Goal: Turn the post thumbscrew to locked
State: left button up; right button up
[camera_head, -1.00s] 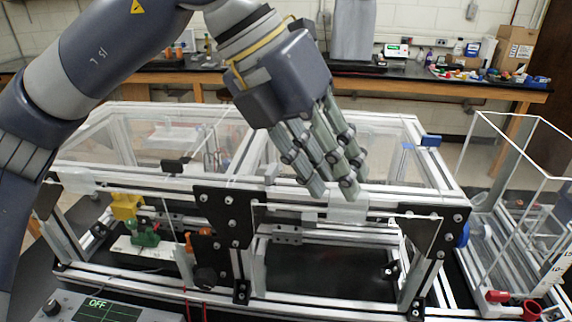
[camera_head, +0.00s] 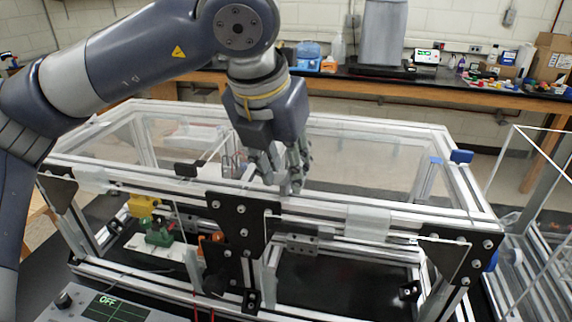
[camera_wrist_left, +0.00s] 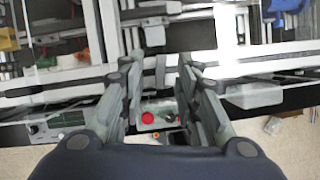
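My left gripper (camera_head: 284,184) points down above the front top rail of the aluminium extrusion frame (camera_head: 330,215), right of the black joining plate (camera_head: 240,225). Its two fingers stand apart with nothing held between them, as the left wrist view also shows (camera_wrist_left: 156,64). My right gripper is not in view.
Clear panels close the frame's top. A yellow block (camera_head: 142,205) and a green part (camera_head: 159,232) are inside at left. An instrument reading OFF (camera_head: 115,306) stands in front. A clear box (camera_head: 540,200) stands at right. The back bench (camera_head: 440,88) holds small items.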

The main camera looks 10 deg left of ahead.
pick_arm(q)
jog(key=shift+w+f, duration=0.2)
jog(key=shift+f, duration=0.5)
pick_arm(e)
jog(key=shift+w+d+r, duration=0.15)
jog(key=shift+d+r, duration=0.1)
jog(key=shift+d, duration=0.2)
pick_arm(q)
grip_shut()
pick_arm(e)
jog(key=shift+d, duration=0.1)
